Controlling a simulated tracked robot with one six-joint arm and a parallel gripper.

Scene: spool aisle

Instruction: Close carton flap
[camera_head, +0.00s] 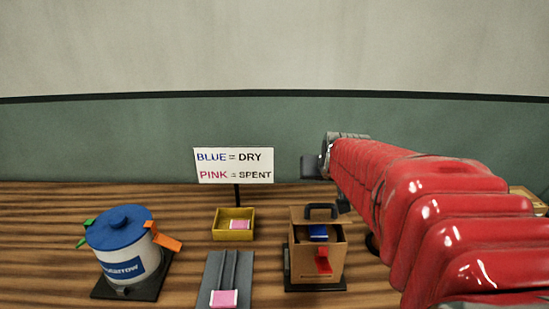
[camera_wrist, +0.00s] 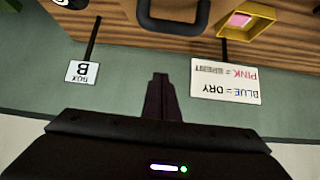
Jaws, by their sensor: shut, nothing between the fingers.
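The cardboard carton (camera_head: 303,262) stands on a dark base right of centre in the head view. It has a dark handle loop (camera_head: 321,206) at its top and a red tab (camera_head: 323,262) on its front. A blue packet (camera_head: 318,231) shows in its upper opening. I cannot tell the flap's exact position. The handle loop also shows at the top of the wrist view (camera_wrist: 172,27). My gripper (camera_wrist: 160,76) is shut and empty, apart from the handle in that view. In the head view my red arm reaches in from the right, and its fingertips are unclear.
A yellow tray (camera_head: 233,236) holds a pink packet; another pink packet (camera_head: 223,299) lies on a grey ramp (camera_head: 237,269). A blue-lidded tub (camera_head: 122,250) stands left. The colour sign (camera_head: 234,166) stands behind the tray. A Box B label (camera_wrist: 82,72) shows in the wrist view.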

